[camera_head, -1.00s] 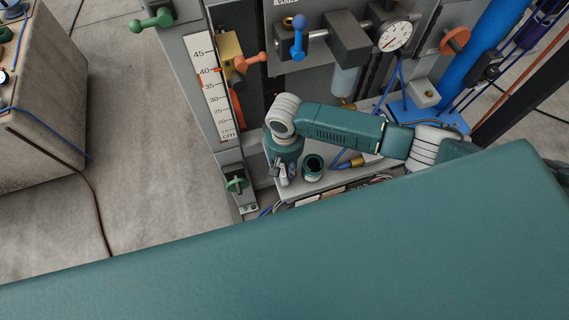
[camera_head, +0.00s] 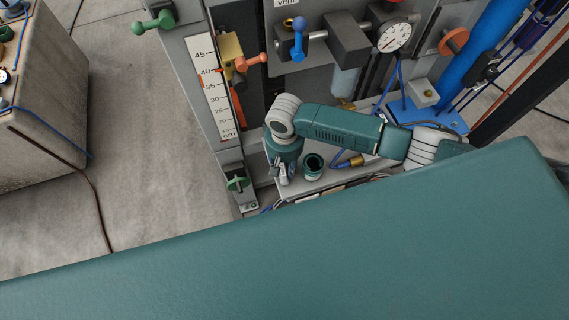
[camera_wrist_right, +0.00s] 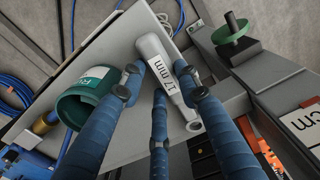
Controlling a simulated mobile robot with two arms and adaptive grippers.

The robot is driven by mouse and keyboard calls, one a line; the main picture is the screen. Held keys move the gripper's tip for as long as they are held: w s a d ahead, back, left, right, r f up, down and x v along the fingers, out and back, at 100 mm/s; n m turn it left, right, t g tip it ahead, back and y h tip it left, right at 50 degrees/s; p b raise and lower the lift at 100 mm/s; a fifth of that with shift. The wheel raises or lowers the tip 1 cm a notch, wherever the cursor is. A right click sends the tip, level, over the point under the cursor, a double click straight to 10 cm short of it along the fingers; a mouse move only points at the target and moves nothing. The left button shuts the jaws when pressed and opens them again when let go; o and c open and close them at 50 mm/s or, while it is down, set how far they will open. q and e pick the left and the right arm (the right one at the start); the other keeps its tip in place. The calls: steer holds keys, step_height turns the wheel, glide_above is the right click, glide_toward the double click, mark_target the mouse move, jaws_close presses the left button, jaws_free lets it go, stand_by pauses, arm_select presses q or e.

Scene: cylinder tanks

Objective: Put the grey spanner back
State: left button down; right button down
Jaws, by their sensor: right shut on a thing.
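The grey spanner (camera_wrist_right: 184,81), with a white "17 mm" label, shows in the right wrist view between the fingers of my right gripper (camera_wrist_right: 160,95). The gripper is shut on it. The spanner is over the pale grey shelf (camera_wrist_right: 110,52); I cannot tell whether it touches the shelf. In the head view my right gripper (camera_head: 284,177) points down at the left end of the shelf (camera_head: 340,177), and the spanner is too small and hidden there to make out clearly. My left gripper is not in view.
A dark green cup (camera_head: 313,166) stands on the shelf close beside the gripper, also in the wrist view (camera_wrist_right: 88,93). A green handwheel (camera_head: 237,184) and a cm scale (camera_head: 214,100) are to the left. A brass fitting (camera_head: 351,162) with blue hose lies to the right.

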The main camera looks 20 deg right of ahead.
steer(key=shift+f, duration=0.5)
steer(key=c, duration=1.5)
jaws_free()
steer(key=shift+o, duration=0.2)
steer(key=shift+r, duration=0.15)
steer(key=shift+r+p, duration=2.4)
steer(key=shift+p, duration=0.4)
steer(key=o, duration=0.6)
steer(key=shift+c, duration=0.2)
